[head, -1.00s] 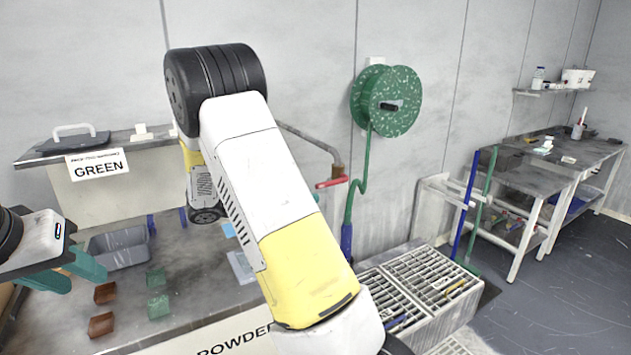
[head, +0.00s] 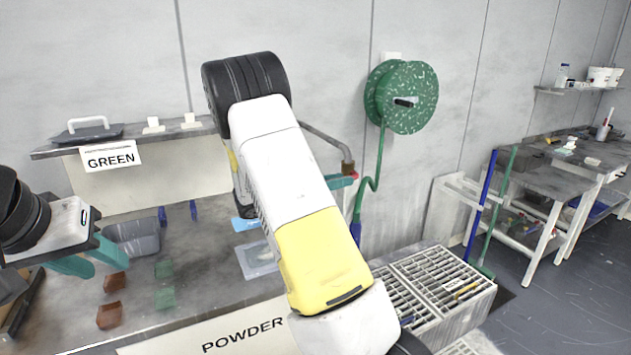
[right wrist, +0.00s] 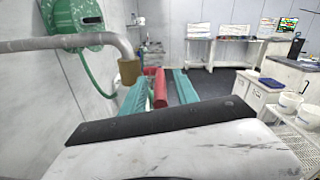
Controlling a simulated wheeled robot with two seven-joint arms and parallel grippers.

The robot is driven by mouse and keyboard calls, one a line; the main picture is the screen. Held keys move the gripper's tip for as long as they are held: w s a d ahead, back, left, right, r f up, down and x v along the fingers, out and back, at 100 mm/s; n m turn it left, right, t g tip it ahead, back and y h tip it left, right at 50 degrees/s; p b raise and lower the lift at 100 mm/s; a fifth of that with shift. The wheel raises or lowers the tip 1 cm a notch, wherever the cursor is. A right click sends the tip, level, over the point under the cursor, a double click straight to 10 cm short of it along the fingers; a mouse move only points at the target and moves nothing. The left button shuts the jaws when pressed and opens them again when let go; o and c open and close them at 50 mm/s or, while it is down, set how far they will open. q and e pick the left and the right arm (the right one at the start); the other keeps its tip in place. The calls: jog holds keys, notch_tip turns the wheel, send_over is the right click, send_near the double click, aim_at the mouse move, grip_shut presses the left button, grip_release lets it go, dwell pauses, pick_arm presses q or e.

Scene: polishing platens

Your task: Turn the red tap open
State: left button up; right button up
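The red tap (right wrist: 159,88) is at the end of a grey pipe with a brass-coloured fitting (right wrist: 129,70) by the wall. In the right wrist view, its red handle lies between the two teal fingers of my right gripper (right wrist: 162,78). The left finger is close beside the handle, and a gap shows to the right finger. In the head view only a bit of red (head: 355,175) shows beside a teal finger (head: 339,181); my right arm hides the rest of that gripper. My left gripper (head: 95,261) is open and empty over the bench at the left.
A green hose reel (head: 401,97) hangs on the wall, its hose running down right of the tap. A grated drain box (head: 470,305) stands below right. The bench holds a grey tub (head: 133,240) and several brown and green blocks. A GREEN-labelled shelf (head: 190,170) is behind.

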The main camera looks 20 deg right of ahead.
jog(key=shift+c, duration=0.3)
grip_shut()
dwell(1.1)
